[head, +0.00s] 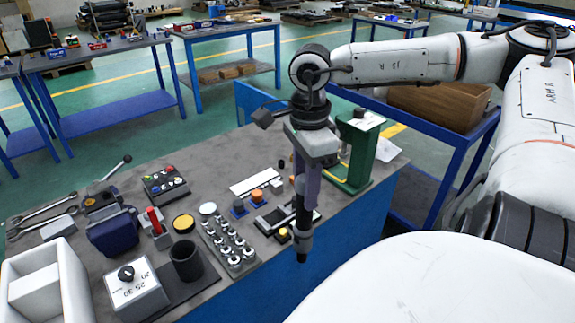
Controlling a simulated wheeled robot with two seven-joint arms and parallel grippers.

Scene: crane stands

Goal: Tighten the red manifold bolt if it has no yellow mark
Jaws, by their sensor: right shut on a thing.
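My right gripper (307,182) hangs from the arm that comes in from the right. It is shut on a dark upright tool (303,220) with a grey collar near its lower end. The tool's tip points down near the bench's front edge, right of a grey block (243,262) with several silver round-topped fittings in rows. A red upright piece (154,221) stands on a small grey base left of that block. I cannot tell which part is the red manifold bolt, and no yellow mark on a red bolt can be made out. My left gripper is not in view.
The grey bench (225,165) holds a button box (165,184), a black cup (186,261), a dial box (134,287), a white bin (70,284) and wrenches (40,222). A green stand (357,155) rises behind my right gripper. The bench's back middle is fairly clear.

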